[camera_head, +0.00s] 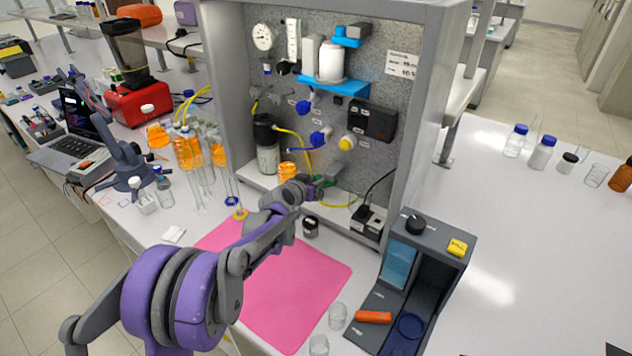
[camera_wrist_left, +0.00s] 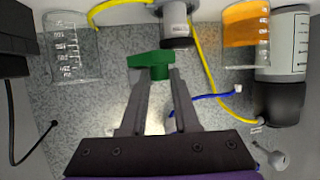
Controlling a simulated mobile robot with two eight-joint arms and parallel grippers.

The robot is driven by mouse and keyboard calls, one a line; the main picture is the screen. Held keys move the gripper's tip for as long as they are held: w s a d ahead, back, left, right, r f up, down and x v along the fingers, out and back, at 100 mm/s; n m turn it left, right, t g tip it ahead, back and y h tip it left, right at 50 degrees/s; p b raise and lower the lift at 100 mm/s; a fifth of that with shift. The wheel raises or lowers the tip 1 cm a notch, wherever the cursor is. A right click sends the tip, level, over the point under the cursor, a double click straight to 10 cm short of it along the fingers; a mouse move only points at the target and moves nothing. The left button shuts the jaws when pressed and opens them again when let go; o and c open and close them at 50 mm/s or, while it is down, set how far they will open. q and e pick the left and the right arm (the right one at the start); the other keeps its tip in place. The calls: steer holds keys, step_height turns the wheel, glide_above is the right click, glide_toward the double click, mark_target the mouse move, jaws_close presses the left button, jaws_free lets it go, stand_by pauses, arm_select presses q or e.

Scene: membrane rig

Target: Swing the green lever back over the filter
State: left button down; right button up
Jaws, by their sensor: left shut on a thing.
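The green lever (camera_wrist_left: 150,62) shows in the left wrist view between the fingertips of my left gripper (camera_wrist_left: 149,78). The fingers are shut on it from both sides. In the head view my left gripper (camera_head: 316,183) reaches into the lower part of the grey rig cabinet and mostly hides the lever. A grey cylindrical fitting (camera_wrist_left: 177,24), which may be the filter, stands just right of and above the lever in the wrist view; a yellow tube meets it. The lever's wide head points left, away from that fitting. My right gripper is not in view.
The cabinet's right side wall (camera_head: 416,140) is near the arm. A beaker with orange liquid (camera_wrist_left: 246,24) and a capped bottle (camera_wrist_left: 282,75) stand close by in the wrist view. A pink mat (camera_head: 290,290) lies under my arm; a dark device (camera_head: 440,238) stands to its right.

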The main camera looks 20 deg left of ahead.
arm_select(q)
steer(key=shift+w+a+m+g+h+p, duration=0.1)
steer(key=shift+w+a+m+g+h, duration=0.35)
steer(key=shift+m+h, duration=0.65)
steer(key=shift+w+a+m+g+h+p, duration=0.2)
steer(key=shift+w+m+g+h, duration=0.35)
steer(key=shift+m+h, duration=0.55)
steer(key=shift+w+a+m+g+h+p, duration=0.1)
steer(key=shift+w+a+m+g+h, duration=0.4)
steer(key=shift+m+h, duration=0.6)
steer(key=shift+d, duration=0.1)
steer(key=shift+s, duration=0.1)
steer(key=c, duration=0.6)
jaws_free()
steer(key=shift+g, duration=0.3)
steer(key=shift+c, duration=0.2)
steer(key=b+v, duration=0.1)
steer(key=v, duration=0.9)
steer(key=shift+s+a, duration=0.25)
steer(key=shift+a, duration=0.05)
steer(key=shift+r, duration=0.1)
